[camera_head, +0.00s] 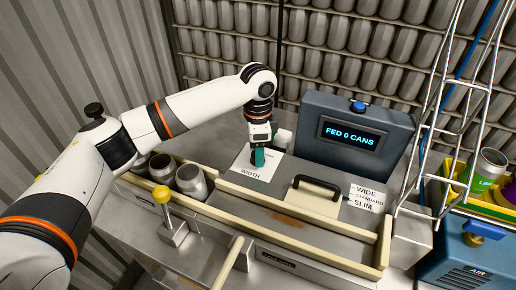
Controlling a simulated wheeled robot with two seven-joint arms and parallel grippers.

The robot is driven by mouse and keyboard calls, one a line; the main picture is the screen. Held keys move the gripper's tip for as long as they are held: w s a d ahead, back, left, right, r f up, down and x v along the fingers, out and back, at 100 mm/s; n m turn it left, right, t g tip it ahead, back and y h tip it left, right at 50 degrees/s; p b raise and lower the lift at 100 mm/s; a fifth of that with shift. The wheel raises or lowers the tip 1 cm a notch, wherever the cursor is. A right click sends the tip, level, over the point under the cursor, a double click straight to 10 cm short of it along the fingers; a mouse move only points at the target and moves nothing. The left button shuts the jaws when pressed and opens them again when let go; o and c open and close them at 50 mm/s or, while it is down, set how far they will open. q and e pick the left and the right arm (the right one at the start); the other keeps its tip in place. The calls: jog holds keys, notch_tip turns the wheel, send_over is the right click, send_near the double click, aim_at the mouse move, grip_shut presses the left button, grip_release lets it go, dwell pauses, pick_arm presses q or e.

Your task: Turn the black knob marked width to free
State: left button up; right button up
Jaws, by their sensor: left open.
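My left gripper (258,158) points down, its teal fingertips over the white plate marked WIDTH (250,174) on top of the machine. The jaws are open. The black knob is not clearly seen; the gripper and its fingers cover the middle of the plate where a knob could sit. I cannot tell whether the fingers are around it or touching it. Part of the plate's other lettering is hidden. My right gripper is not in view.
Behind the plate stands a grey display box (356,135) reading FED 0 CANS. A black handle (317,184) and a WIDE/STANDARD/SLIM label (368,198) lie to the right. Cans (191,181) stand left, near a yellow-knobbed lever (161,195). A wire chute (447,110) rises at right.

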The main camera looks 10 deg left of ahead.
pick_arm(q)
jog(key=shift+f, duration=0.4)
jog(key=c, duration=1)
jog(key=shift+o, duration=0.2)
jog(key=shift+r+m+p, duration=0.25)
jog(key=shift+m+p, duration=0.35)
jog(key=shift+p, duration=0.35)
jog(key=m+p, duration=0.5)
jog(key=m, duration=0.1)
jog(key=shift+m+p, duration=0.4)
jog(key=shift+f+m+p, duration=0.15)
jog(key=shift+m+p, duration=0.65)
jog(key=shift+m, duration=1.2)
